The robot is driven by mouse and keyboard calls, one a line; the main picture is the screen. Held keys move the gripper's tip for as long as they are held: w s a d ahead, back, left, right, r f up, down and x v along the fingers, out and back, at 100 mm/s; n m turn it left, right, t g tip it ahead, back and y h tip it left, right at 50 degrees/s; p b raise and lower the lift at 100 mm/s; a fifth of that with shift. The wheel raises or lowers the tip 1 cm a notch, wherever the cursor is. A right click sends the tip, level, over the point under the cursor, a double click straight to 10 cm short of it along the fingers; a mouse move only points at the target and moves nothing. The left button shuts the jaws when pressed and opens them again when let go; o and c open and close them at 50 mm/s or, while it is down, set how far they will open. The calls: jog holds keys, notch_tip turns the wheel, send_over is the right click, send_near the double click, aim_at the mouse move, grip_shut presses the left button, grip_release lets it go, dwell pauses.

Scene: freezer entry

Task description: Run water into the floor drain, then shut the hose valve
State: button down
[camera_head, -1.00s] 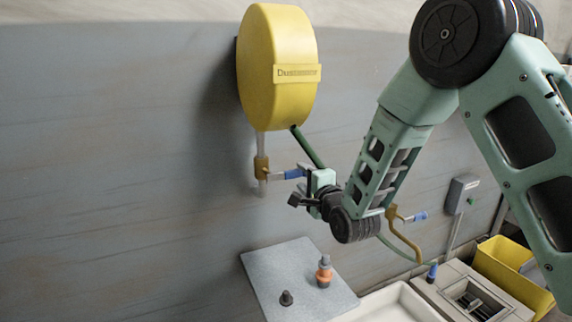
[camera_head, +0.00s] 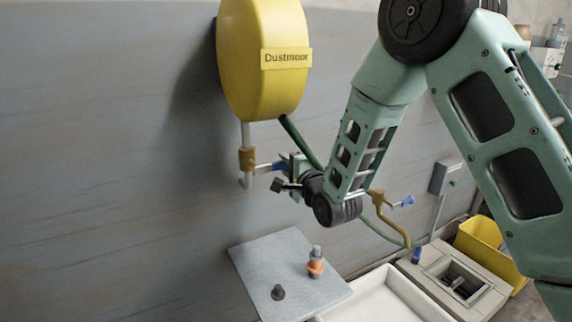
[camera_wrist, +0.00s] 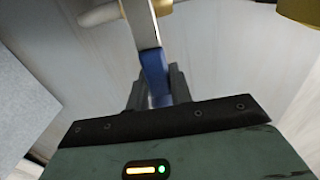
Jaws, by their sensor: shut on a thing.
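A yellow hose reel (camera_head: 265,85) marked "Dustmoor" hangs on the wall. Below it, a pale pipe carries a brass valve (camera_head: 246,158) with a blue-gripped lever (camera_head: 263,168) pointing right. My gripper (camera_head: 284,168) is shut on this lever's blue grip; the wrist view shows the blue grip (camera_wrist: 153,70) between the fingers (camera_wrist: 157,92). A green hose (camera_head: 300,140) leaves the reel and passes behind my arm. It shows again at lower right near a blue end piece (camera_head: 417,255), beside a square opening with a grey fitting (camera_head: 458,284), possibly the drain. I see no water flow.
A second brass tap (camera_head: 380,205) with a blue lever (camera_head: 404,202) is right of my wrist. A grey board (camera_head: 265,260) bearing two small fittings, a white basin (camera_head: 365,300) and a yellow bin (camera_head: 480,240) lie below. A grey wall box (camera_head: 445,175) is at right.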

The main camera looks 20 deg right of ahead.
jog(key=r+n+b, duration=0.1)
jog(key=n, duration=0.1)
jog(key=r+n+b, duration=0.1)
jog(key=n, duration=0.1)
jog(key=shift+a+r, duration=0.2)
jog(key=shift+r, duration=0.05)
jog(key=shift+s+a+r+n+b, duration=0.1)
jog(key=shift+a+r+n+b, duration=0.3)
jog(key=shift+n, duration=0.45)
jog(key=shift+s+a+r+n+b, duration=0.2)
jog(key=shift+r+n, duration=0.25)
jog(key=shift+n, duration=0.35)
jog(key=shift+w+a+r+n+b, duration=0.15)
jog(key=shift+r+n+b, duration=0.25)
jog(key=shift+n, duration=0.45)
jog(key=shift+s+a+r, duration=0.1)
jog(key=c, duration=1.2)
grip_release()
jog(key=shift+c, duration=0.2)
jog(key=s+d+b, duration=0.2)
jog(key=s+b, duration=0.3)
jog(key=s, duration=0.7)
jog(key=shift+d+f, duration=0.25)
